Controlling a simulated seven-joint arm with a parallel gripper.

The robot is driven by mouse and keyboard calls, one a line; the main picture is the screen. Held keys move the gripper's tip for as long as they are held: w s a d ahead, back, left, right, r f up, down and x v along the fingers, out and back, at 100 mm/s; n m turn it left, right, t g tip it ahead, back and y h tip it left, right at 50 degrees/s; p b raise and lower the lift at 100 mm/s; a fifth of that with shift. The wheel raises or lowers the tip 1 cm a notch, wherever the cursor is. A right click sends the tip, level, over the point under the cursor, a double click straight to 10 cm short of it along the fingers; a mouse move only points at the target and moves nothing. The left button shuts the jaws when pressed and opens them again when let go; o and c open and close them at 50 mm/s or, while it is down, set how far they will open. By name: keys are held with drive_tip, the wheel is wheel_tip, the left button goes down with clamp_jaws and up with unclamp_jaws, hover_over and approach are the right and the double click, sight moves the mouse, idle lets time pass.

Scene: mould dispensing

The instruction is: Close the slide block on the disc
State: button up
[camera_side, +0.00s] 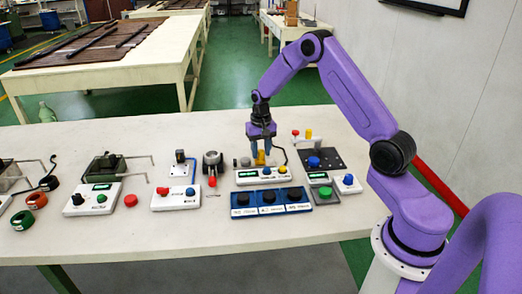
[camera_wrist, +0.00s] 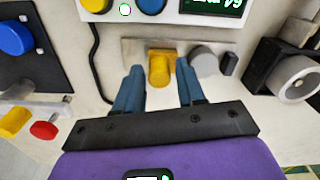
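A yellow upright piece (camera_wrist: 160,70) stands on a pale metal plate (camera_wrist: 132,47); it looks like the slide block's handle. It also shows in the side view (camera_side: 261,158). A grey round disc (camera_wrist: 204,62) sits just right of it in the wrist view, with a small dark block (camera_wrist: 229,64) beyond. My gripper (camera_wrist: 160,65) points down with its blue fingers on either side of the yellow piece. A narrow gap shows at the left finger; contact at the right finger is unclear. The gripper also shows in the side view (camera_side: 261,150). The piece's base is partly hidden.
A white control box (camera_side: 263,175) with a display and buttons stands in front of the plate. A black ring fixture (camera_side: 212,164) is to its left and a dark panel (camera_side: 321,160) with a blue knob to its right. A black cable (camera_wrist: 94,60) runs close by.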

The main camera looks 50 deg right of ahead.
clamp_jaws()
drive_tip(key=shift+w+a, duration=1)
drive_tip(key=shift+o, duration=1.8)
unclamp_jaws()
wheel_tip(320, 180, up, 17)
drive_tip(key=shift+r, duration=0.2)
drive_tip(key=shift+c, duration=0.3)
